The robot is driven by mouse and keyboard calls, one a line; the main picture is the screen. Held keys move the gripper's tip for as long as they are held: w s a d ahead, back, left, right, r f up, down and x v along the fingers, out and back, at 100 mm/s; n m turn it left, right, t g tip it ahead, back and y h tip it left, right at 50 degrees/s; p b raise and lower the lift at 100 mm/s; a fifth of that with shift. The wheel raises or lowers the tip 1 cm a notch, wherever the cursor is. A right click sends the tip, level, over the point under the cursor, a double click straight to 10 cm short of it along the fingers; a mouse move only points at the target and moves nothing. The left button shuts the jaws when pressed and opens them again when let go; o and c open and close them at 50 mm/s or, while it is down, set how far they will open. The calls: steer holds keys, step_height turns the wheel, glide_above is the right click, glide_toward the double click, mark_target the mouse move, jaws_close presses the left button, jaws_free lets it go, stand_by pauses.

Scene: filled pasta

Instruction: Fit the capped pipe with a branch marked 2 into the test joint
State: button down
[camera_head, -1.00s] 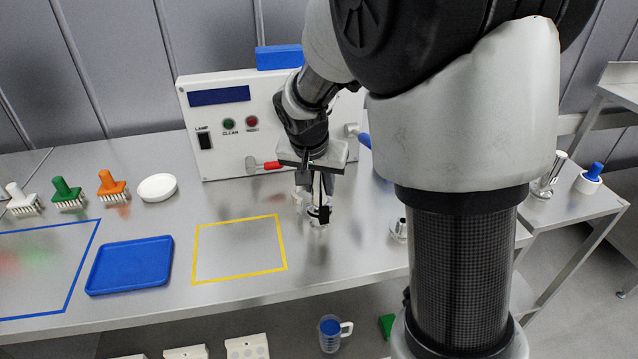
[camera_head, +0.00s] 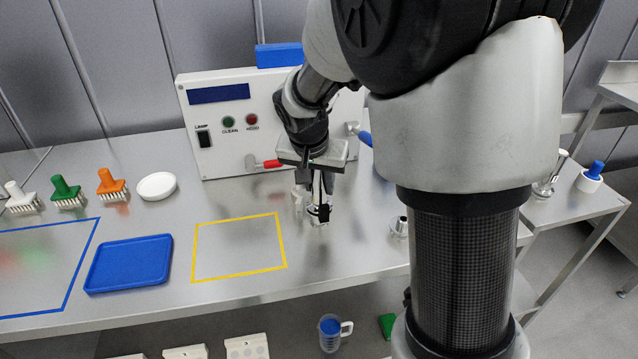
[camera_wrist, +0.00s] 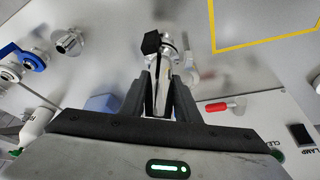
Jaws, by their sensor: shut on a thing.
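My gripper (camera_wrist: 163,95) is shut on a shiny metal pipe piece (camera_wrist: 168,62), which I take to be the capped pipe with a branch. In the head view my gripper (camera_head: 318,190) points down over the steel table, in front of the white panel. The piece (camera_head: 316,217) shows low at the fingers, close above or on the table; I cannot tell which. A black block (camera_wrist: 151,42) sits at its side. No mark 2 is readable. A greyish fitting (camera_wrist: 190,74) is beside the held piece. I cannot make out which part is the test joint.
The white panel (camera_head: 225,150) has a red-handled valve (camera_head: 265,164) and a blue-handled valve (camera_head: 364,137). A metal fitting (camera_head: 399,227) stands right of my gripper. The yellow-taped area (camera_head: 236,277) at left is empty. A blue tray (camera_head: 130,265) lies farther left.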

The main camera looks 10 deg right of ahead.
mark_target(317, 174)
steer(key=c, duration=1)
jaws_free()
steer(key=shift+f, duration=0.1)
steer(key=shift+p+v, duration=1.6)
steer(key=shift+v, duration=1.85)
